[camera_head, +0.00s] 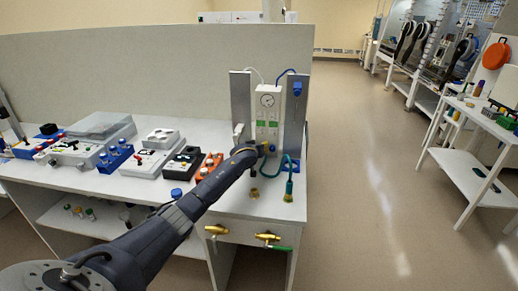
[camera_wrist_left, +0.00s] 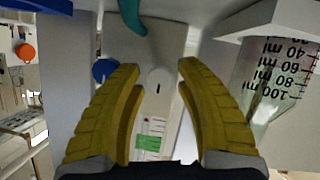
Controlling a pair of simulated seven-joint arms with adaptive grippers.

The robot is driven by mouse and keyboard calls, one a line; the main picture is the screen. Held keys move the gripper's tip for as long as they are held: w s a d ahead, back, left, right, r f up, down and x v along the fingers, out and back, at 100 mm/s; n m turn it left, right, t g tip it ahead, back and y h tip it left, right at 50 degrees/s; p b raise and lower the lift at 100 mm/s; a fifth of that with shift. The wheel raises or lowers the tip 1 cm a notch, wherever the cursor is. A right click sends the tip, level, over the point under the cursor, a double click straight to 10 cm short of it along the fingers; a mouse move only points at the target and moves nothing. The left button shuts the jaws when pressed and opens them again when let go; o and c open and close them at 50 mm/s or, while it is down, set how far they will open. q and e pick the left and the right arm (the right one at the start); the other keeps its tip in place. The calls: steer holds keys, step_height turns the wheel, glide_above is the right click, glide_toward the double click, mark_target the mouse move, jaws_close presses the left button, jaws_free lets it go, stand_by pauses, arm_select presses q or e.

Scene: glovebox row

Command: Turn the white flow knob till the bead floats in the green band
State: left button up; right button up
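The white flow knob (camera_wrist_left: 159,79) sits on the pale panel in the left wrist view, with a dark mark on its face. My left gripper (camera_wrist_left: 160,69) has its yellow fingers spread apart, one on each side of the knob, with visible gaps. Whether the fingertips reach around it in depth I cannot tell. A green band (camera_wrist_left: 148,142) beside a printed scale shows between the fingers; I cannot make out the bead. In the head view my left gripper (camera_head: 261,149) is at the lower front of the gauge panel (camera_head: 267,98) and hides the knob. My right gripper is not in view.
A blue knob (camera_wrist_left: 104,71) is close beside one finger. A clear graduated vessel (camera_wrist_left: 275,75) stands at the other side. A teal hose (camera_head: 289,178) hangs near the panel. Brass valves (camera_head: 267,237) are on the bench front. An orange box (camera_head: 209,166) and others stand left.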

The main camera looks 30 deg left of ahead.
arm_select(q)
steer(key=shift+c, duration=0.3)
jaws_close()
steer(key=shift+w+d+m+y, duration=0.1)
steer(key=shift+d+m+y, duration=0.05)
steer(key=shift+m+y, duration=0.3)
steer(key=m+g+y, duration=0.1)
steer(key=m, duration=0.2)
steer(key=shift+y, duration=0.35)
steer(key=shift+r, duration=0.1)
steer(key=shift+o, duration=0.3)
jaws_free()
